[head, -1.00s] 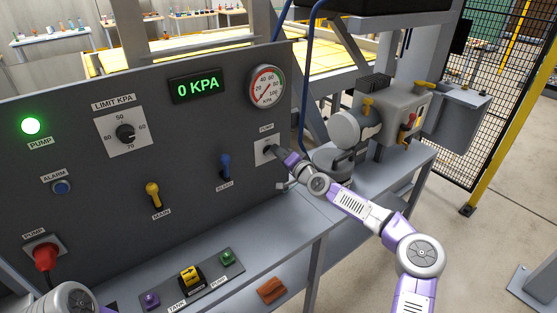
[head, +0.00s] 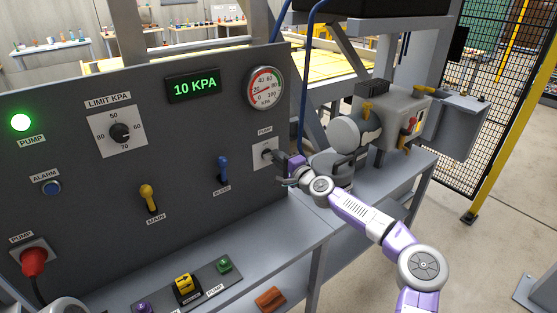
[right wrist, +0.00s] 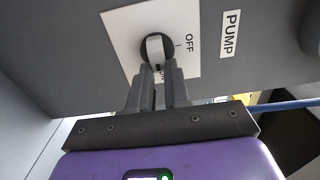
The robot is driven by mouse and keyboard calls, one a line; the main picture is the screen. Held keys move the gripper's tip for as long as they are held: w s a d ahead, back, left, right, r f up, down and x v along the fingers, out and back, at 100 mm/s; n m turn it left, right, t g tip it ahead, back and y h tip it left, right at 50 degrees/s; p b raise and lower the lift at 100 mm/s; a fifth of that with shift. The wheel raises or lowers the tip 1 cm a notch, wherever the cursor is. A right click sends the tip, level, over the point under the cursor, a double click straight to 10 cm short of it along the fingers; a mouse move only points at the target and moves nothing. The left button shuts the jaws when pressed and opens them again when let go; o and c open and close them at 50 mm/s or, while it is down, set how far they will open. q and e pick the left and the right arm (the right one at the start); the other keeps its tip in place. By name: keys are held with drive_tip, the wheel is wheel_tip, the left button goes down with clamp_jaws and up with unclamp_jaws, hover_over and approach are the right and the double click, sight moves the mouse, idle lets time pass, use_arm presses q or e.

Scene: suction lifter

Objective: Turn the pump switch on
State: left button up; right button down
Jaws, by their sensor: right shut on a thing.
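The pump switch (head: 268,153) sits on a white plate at the right end of the dark panel, under a PUMP label. In the right wrist view its pale lever (right wrist: 155,50) stands in a round dark socket, with OFF marked beside it. My right gripper (head: 280,164) is at the switch. In the right wrist view its fingers (right wrist: 157,78) are close together on the lever's near end, hiding part of the plate's lettering. The green pump lamp (head: 20,122) is lit. The display (head: 194,86) reads 10 KPA. My left gripper is out of view.
The panel also carries a dial gauge (head: 264,88), limit knob (head: 121,133), yellow main lever (head: 149,198), blue bleed lever (head: 223,168) and red plug (head: 34,262). A grey shelf (head: 235,238) runs below. A grey machine (head: 395,115) stands right of my right gripper.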

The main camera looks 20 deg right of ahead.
idle(0.3)
drive_tip(key=c, duration=1.1)
unclamp_jaws()
drive_tip(key=shift+v, duration=3.85)
